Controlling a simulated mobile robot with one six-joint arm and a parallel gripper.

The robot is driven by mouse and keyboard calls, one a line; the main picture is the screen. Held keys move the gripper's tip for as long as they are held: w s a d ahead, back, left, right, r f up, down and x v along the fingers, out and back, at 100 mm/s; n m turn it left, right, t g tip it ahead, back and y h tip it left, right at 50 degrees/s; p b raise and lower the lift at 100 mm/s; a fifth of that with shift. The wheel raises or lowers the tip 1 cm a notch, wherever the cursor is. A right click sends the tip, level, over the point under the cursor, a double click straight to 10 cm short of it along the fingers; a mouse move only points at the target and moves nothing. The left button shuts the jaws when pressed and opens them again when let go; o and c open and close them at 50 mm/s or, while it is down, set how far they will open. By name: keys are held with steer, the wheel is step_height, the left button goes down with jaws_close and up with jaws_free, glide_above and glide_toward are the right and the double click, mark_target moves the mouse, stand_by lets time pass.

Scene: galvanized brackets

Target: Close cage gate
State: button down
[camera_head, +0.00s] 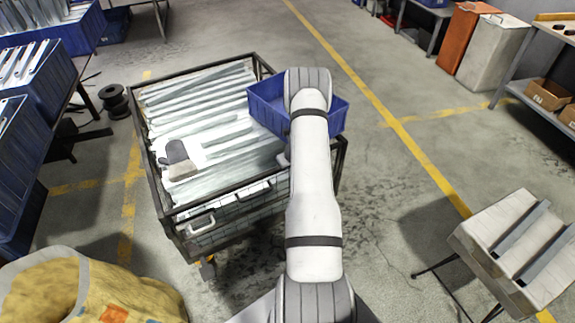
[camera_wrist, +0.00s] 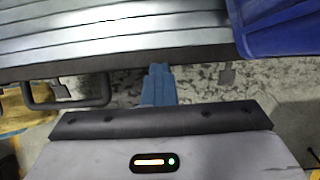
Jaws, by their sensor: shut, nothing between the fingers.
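The wheeled cage (camera_head: 343,160) has a dark frame and is full of long galvanized strips. Its near side (camera_head: 228,215) is a mesh panel with pale handles below a dark top rail; I take this as the gate. How far it stands open I cannot tell. In the wrist view a dark rail (camera_wrist: 205,58) crosses the picture, with a dark handle (camera_wrist: 68,103) at left. My gripper (camera_wrist: 158,68) shows there as blue fingers together, empty, with tips at the rail. Whether they touch it I cannot tell. In the head view my arm hides the gripper and the cage's near right part.
A blue bin (camera_head: 266,108) sits at the cage's back right, partly behind my arm. A grey glove (camera_head: 176,153) lies on the strips. A yellow sack (camera_head: 90,290) is at front left, a stand with a pale box (camera_head: 480,240) at right. Floor between cage and stand is clear.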

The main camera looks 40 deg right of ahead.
steer(key=shift+w+a+r, duration=0.1)
steer(key=shift+w+a, duration=0.1)
steer(key=shift+w, duration=0.2)
steer(key=shift+w+a+r, duration=0.1)
steer(key=shift+w+a, duration=0.05)
steer(key=shift+w, duration=0.25)
steer(key=shift+f, duration=0.1)
steer(key=s+b, duration=0.5)
steer(key=w+r+p, duration=0.3)
steer(key=r+p, duration=0.3)
steer(key=r, duration=0.3)
steer(key=shift+w+d+r+p, duration=0.15)
steer(key=shift+d+r+p, duration=0.05)
steer(key=shift+r+p, duration=0.1)
